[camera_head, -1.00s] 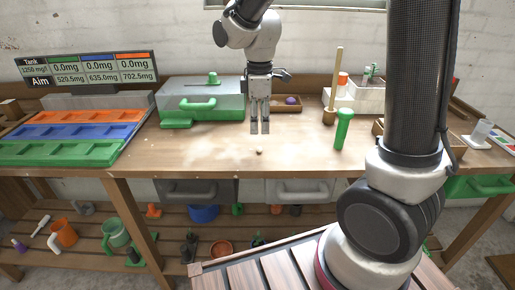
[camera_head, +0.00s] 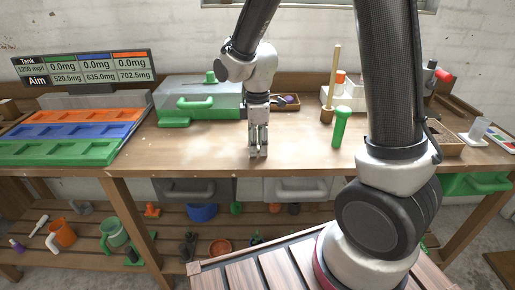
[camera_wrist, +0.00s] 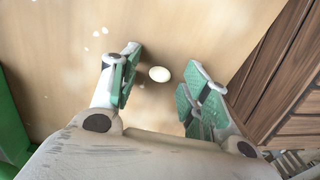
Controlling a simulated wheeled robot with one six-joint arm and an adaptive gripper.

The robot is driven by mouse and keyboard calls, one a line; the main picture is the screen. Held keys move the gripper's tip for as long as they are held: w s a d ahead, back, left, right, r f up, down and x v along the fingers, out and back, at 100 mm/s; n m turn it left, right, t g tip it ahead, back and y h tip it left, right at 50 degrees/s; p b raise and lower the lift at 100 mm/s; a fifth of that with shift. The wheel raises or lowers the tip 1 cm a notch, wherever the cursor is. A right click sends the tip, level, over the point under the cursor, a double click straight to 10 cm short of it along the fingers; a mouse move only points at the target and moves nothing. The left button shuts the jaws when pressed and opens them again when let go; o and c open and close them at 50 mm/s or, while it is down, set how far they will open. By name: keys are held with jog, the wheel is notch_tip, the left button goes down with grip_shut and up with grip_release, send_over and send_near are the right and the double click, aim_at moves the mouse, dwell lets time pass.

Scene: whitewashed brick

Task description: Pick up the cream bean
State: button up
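The cream bean (camera_wrist: 159,74) is a small pale oval lying on the wooden tabletop. In the wrist view it lies between the two green-padded fingers of my gripper (camera_wrist: 160,88), near their tips, with a gap on both sides. In the head view my gripper (camera_head: 258,155) points straight down just above the table near its front edge, and it hides the bean there. The fingers are apart and hold nothing. I cannot tell the exact height of the fingertips above the table.
Orange, blue and green trays (camera_head: 70,152) stand at left below a display board (camera_head: 85,68). A clear box with green handles (camera_head: 198,103) is behind my gripper. A green cylinder (camera_head: 341,127) stands to the right. Pale specks lie on the table.

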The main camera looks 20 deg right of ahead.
jog(key=c, duration=0.7)
